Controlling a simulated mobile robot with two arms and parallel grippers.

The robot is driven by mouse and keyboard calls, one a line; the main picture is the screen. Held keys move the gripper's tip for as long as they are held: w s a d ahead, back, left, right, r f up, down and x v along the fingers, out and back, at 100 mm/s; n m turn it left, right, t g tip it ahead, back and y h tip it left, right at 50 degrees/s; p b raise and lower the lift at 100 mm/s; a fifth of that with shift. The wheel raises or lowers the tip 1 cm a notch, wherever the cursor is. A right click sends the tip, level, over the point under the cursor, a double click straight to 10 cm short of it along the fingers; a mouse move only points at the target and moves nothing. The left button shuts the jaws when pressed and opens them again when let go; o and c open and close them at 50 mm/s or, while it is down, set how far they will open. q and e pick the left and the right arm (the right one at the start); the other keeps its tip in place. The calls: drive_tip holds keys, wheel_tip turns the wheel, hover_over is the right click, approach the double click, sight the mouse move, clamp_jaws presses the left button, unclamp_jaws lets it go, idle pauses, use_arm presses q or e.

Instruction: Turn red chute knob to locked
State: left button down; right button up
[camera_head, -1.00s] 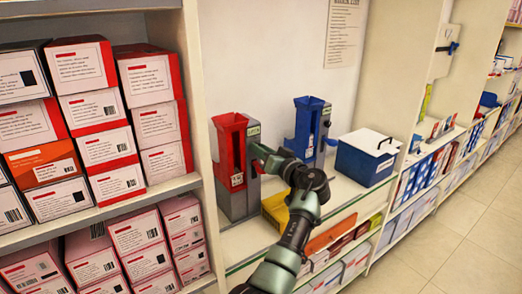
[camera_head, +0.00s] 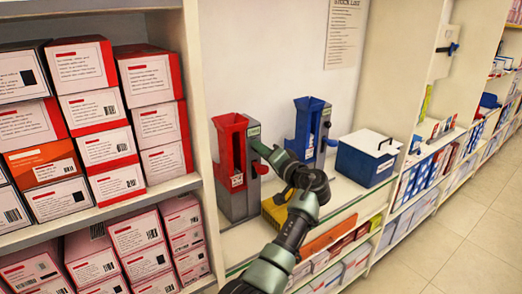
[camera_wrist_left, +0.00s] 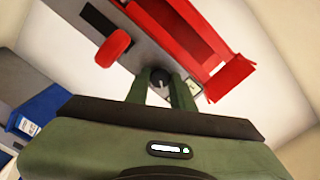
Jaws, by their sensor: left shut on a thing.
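The red chute (camera_head: 230,148) stands on the grey base of a dispenser on the shelf, left of a blue chute (camera_head: 308,128). In the left wrist view the red chute (camera_wrist_left: 188,32) shows at the top, with a small dark round knob (camera_wrist_left: 159,77) on the grey side panel. My left gripper (camera_head: 258,148) reaches the chute's right side. In the left wrist view its green fingers (camera_wrist_left: 160,88) stand on either side of the knob and are shut on it. The knob's locked mark cannot be read. My right gripper is in neither view.
A red rounded part (camera_wrist_left: 114,47) sticks out near the fingers. A yellow object (camera_head: 275,210) lies under my left arm. A blue and white box (camera_head: 367,157) stands to the right. Stacked boxes (camera_head: 100,130) fill the left shelf.

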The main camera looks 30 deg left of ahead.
use_arm(q)
drive_tip(key=m+p, duration=0.1)
drive_tip(key=m, duration=0.1)
drive_tip(key=shift+r+m, duration=0.1)
drive_tip(key=shift+m, duration=0.3)
drive_tip(key=m+p, duration=0.1)
drive_tip(key=m, duration=0.1)
drive_tip(key=shift+m+p, duration=0.3)
drive_tip(key=shift+m, duration=0.1)
drive_tip(key=m+p, duration=0.2)
drive_tip(key=m, duration=0.1)
drive_tip(key=shift+m+p, duration=0.55)
drive_tip(key=shift+m, duration=0.45)
drive_tip(key=shift+f, duration=0.25)
drive_tip(key=c, duration=1.2)
unclamp_jaws()
drive_tip(key=shift+d, duration=0.1)
